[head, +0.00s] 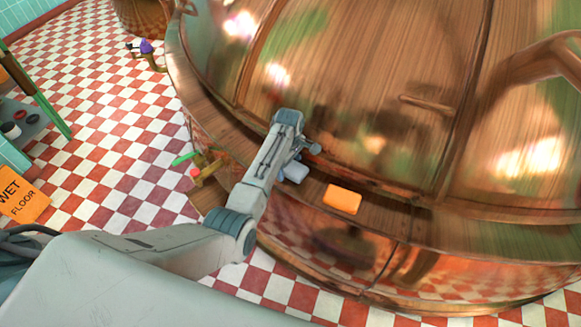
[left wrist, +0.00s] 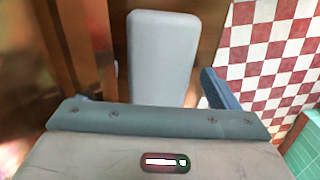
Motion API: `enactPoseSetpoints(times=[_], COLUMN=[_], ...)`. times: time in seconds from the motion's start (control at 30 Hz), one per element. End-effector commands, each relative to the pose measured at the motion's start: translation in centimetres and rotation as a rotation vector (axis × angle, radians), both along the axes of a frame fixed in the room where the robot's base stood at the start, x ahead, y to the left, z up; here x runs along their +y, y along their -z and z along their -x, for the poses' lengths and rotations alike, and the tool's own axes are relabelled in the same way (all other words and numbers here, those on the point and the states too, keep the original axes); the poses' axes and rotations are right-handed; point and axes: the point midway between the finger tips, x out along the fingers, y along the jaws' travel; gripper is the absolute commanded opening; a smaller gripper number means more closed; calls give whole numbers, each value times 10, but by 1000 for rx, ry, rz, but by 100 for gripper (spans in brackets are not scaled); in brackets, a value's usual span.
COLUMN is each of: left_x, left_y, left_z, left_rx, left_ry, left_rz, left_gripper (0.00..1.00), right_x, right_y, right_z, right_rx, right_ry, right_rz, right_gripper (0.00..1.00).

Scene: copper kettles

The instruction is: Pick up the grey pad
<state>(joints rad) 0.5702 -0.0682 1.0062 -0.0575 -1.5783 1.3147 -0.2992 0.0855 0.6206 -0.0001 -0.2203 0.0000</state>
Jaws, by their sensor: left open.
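The grey pad (head: 295,171) lies on the brown wooden ledge around the large copper kettle, just beside my left gripper (head: 303,152). In the left wrist view the grey pad (left wrist: 162,55) is a pale, rounded rectangle straight ahead, its near end hidden behind the gripper body. One finger shows to the right of the pad, apart from it; the other is barely visible at the left. My left gripper is open and holds nothing. My right gripper is not in view.
The copper kettle (head: 350,90) rises right behind the ledge. An orange pad (head: 342,199) lies on the ledge to the right. A yellow-brown object with green and red parts (head: 207,168) is left of my arm.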

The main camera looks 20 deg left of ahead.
Motion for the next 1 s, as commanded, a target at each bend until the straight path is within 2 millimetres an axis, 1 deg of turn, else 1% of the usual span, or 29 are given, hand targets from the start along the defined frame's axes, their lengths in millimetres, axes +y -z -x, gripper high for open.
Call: enactPoseSetpoints(times=[0.17,0.2,0.27,0.4,0.43,0.6,0.77,0.87,1.0], left_x=[0,0,0,0,0,0,0,0,0], left_y=[0,0,0,0,0,0,-2,-6,-21], left_z=[0,0,0,0,0,0,-1,-1,-2], left_rx=[-1,-1,-1,-1,-1,-1,-2,-3,-5], left_ry=[0,0,0,0,0,0,0,0,0], left_rz=[0,0,0,0,0,0,1,0,0], left_gripper=[85,81,69,41,36,36,36,36,36], right_x=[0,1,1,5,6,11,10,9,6], right_y=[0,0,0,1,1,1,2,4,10], right_z=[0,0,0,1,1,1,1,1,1], right_rx=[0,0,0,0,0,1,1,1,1], right_ry=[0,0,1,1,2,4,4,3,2], right_rz=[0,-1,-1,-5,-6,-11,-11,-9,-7], right_gripper=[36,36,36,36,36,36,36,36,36])
